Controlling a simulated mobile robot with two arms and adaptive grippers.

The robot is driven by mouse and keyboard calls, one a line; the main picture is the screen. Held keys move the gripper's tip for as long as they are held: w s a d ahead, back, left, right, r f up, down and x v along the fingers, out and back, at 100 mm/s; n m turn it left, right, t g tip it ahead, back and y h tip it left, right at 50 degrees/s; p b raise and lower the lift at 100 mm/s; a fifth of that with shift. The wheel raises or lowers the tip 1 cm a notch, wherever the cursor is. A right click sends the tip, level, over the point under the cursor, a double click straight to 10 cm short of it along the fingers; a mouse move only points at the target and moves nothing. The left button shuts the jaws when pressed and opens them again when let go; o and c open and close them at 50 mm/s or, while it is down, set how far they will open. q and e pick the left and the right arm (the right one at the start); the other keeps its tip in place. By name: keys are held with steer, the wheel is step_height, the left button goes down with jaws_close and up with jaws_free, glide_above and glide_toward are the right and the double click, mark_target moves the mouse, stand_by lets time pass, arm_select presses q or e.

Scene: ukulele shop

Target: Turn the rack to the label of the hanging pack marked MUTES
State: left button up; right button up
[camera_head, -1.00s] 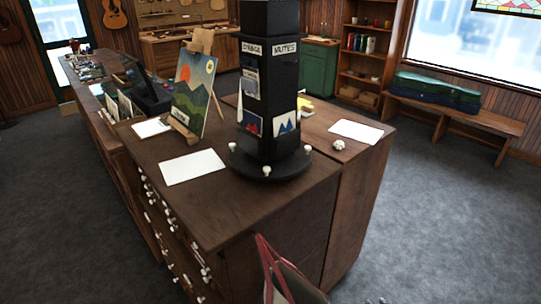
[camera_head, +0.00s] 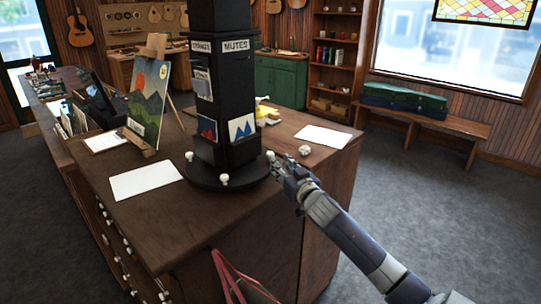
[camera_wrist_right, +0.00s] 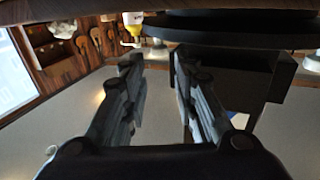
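The black rack (camera_head: 228,100) stands on the wooden counter with a white MUTES label (camera_head: 236,45) on its right face. A STRINGS label (camera_head: 201,47) is on its left face. A card with blue peaks (camera_head: 242,128) is below MUTES; a grey pack (camera_head: 203,84) hangs below STRINGS. White knobs, including a front one (camera_head: 224,180) and a right one (camera_head: 270,156), edge the round base (camera_head: 205,180). My right gripper (camera_head: 277,160) is at the right knob; contact is unclear. In the wrist view its fingers (camera_wrist_right: 158,68) are apart, below the dark base. My left gripper is out of view.
White sheets (camera_head: 145,180) (camera_head: 322,136) lie left and right of the rack. A mountain painting (camera_head: 148,105) stands on an easel to the left. A small white object (camera_head: 305,150) is right of the gripper. A red-strapped bag (camera_head: 228,275) is at the counter's front.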

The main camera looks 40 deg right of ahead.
mark_target(272, 154)
steer(key=p+x, duration=0.1)
steer(key=x, duration=0.5)
steer(key=shift+w, duration=0.25)
steer(key=shift+f, duration=0.1)
jaws_close()
